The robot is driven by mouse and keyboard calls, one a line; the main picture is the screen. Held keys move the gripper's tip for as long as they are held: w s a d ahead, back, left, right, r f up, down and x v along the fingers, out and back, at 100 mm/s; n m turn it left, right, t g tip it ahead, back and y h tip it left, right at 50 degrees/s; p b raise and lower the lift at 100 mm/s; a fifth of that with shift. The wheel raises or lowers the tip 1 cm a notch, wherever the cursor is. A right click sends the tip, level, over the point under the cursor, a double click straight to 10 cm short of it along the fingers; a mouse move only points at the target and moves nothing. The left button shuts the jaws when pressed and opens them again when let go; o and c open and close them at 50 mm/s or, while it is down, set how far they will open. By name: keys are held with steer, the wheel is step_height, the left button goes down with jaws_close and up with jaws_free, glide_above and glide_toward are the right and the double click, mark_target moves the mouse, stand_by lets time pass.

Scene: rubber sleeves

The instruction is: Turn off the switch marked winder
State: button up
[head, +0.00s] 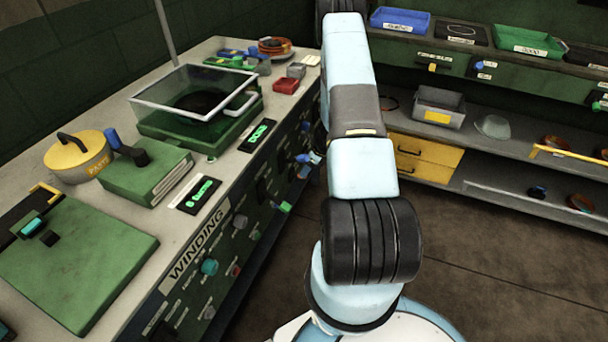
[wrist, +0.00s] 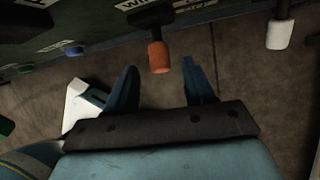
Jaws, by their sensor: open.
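In the wrist view, a lever switch with an orange tip (wrist: 158,57) on a dark stem projects from the dark green panel. A white label (wrist: 136,4) beside its base starts with "WI"; the rest is cut off or hidden. My gripper (wrist: 161,66) is open, with its two blue fingers apart. The orange tip appears between the fingertips, with a gap on both sides; I see no contact. In the head view my arm hides most of the gripper, and I cannot make out the orange lever there.
A white-tipped lever (wrist: 280,34) stands to the right in the wrist view; a blue knob (wrist: 74,50) is to the left. In the head view, the winding bench (head: 228,205) has several knobs on its front. Shelves (head: 500,130) stand at the right, with open floor between.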

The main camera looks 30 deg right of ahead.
steer(key=shift+x, duration=1.8)
jaws_close()
